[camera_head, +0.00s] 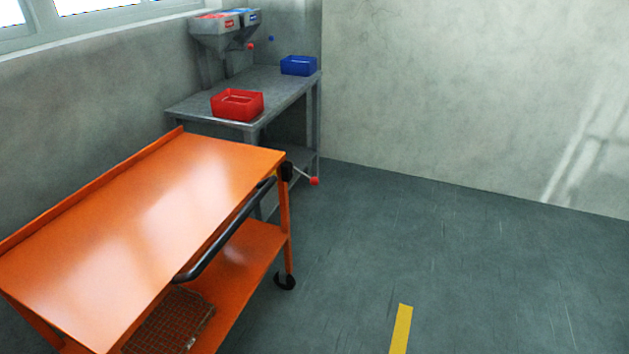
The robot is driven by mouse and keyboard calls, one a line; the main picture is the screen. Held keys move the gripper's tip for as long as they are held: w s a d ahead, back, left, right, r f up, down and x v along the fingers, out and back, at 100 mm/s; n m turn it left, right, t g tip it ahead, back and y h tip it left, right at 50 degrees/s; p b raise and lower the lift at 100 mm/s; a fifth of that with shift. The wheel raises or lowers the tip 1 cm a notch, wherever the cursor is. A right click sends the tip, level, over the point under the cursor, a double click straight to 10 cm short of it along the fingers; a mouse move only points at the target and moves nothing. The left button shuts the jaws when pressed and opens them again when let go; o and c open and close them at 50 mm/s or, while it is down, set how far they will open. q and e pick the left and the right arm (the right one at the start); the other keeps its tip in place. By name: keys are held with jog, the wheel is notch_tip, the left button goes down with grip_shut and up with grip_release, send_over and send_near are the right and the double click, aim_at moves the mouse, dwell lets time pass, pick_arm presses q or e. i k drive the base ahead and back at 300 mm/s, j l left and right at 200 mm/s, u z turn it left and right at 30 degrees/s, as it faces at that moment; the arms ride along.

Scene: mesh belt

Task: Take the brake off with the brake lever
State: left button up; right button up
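An orange cart (150,200) stands at the left with a raised rim along its wall side. The brake lever (304,174) is a thin light rod with a red knob (314,181) at its end. It sticks out to the right and slightly down from a black pivot (287,171) at the cart's far right corner. A dark push bar (228,238) runs along the cart's near right side. Neither of my grippers shows in the head view.
A grey bench (285,92) behind the cart carries a red bin (237,104), a blue bin (298,65) and hoppers (215,30). A wire basket (172,322) lies on the lower shelf. A yellow strip (401,328) marks the floor; the floor at right is clear.

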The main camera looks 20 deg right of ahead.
aim_at(313, 181)
jog(key=i+l, duration=0.3)
jog(key=l, duration=0.15)
jog(key=i+l, duration=0.25)
jog(key=l, duration=0.25)
jog(key=i+l+z, duration=0.1)
jog(key=i+l, duration=0.2)
jog(key=l, duration=0.15)
jog(key=i+l, duration=0.3)
jog(key=l, duration=0.15)
